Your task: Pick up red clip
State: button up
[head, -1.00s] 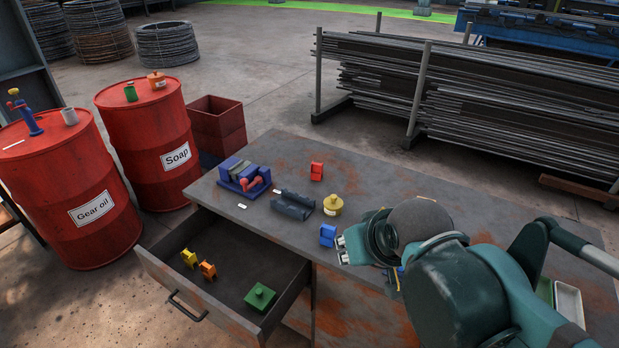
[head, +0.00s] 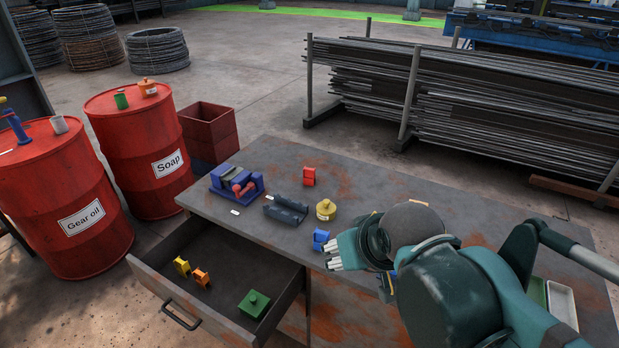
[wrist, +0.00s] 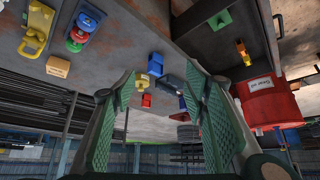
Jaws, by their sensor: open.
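The red clip (head: 309,176) stands on the workbench top (head: 370,190), behind the yellow round weight-like piece (head: 326,210). In the wrist view a small red thing (wrist: 146,100), likely the clip, shows between the fingers, some way off. My gripper (head: 335,255) is open and empty near the bench's front edge, beside the blue clip (head: 320,239). In the wrist view its two green padded fingers (wrist: 160,125) stand wide apart. The red clip is apart from my gripper, farther back on the bench.
A dark cradle-shaped block (head: 285,209) and a blue-purple vise (head: 237,184) stand left of the red clip. The open drawer (head: 218,250) holds yellow and orange clips and a green block (head: 254,304). Red drums (head: 140,150) stand at left. Bench behind the red clip is clear.

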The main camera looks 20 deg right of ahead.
jog(key=shift+w+r, duration=0.1)
jog(key=w+d+r+m+p, duration=0.1)
jog(key=w+r+p, duration=0.3)
jog(key=w, duration=0.8)
jog(key=m+g+h+p, duration=0.2)
jog(key=m+g+p, duration=0.1)
jog(key=m+p, duration=0.25)
send_over(309, 173)
jog(key=s+a, duration=0.1)
jog(key=s, duration=0.1)
notch_tip(309, 173, down, 16)
jog(key=shift+r, duration=0.15)
jog(key=shift+x, duration=1.3)
